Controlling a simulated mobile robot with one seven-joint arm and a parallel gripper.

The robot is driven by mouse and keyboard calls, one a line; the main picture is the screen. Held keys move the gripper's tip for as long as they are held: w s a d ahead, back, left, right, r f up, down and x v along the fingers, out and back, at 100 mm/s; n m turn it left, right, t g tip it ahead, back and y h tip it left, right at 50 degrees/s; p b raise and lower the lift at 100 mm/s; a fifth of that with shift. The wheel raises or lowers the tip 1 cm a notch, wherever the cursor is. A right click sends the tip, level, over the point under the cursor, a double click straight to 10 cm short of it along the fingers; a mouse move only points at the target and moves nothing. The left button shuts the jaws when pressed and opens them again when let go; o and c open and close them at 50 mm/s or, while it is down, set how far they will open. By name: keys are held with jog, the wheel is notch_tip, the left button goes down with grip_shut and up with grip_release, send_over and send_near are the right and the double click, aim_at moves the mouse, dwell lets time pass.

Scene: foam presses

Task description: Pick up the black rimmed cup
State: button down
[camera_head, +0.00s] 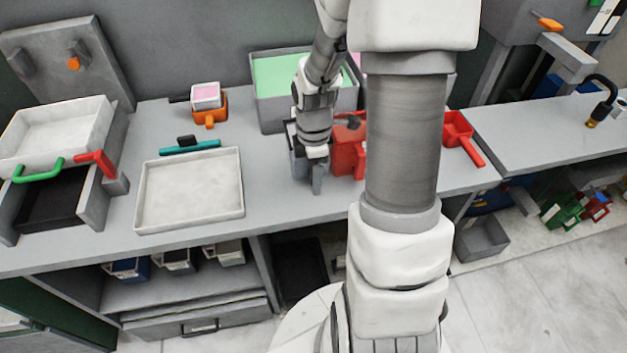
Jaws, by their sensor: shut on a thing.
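The black rimmed cup (297,162) is a greyish cup with a dark rim, standing at the middle of the grey bench. My arm and gripper hide much of it. My gripper (316,180) points down at the cup's right side, with one finger showing in front, and is shut on it. I cannot tell whether the cup's base touches the bench.
A red container (345,152) stands close to the right of my gripper. Behind is a grey bin (262,108) with green contents. A white tray (190,222) lies to the left, and a red scoop (459,127) to the right. Bare bench lies in front of the cup.

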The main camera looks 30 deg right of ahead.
notch_tip(320, 180, up, 14)
jog(key=shift+r+p, duration=0.1)
jog(key=shift+p, duration=0.8)
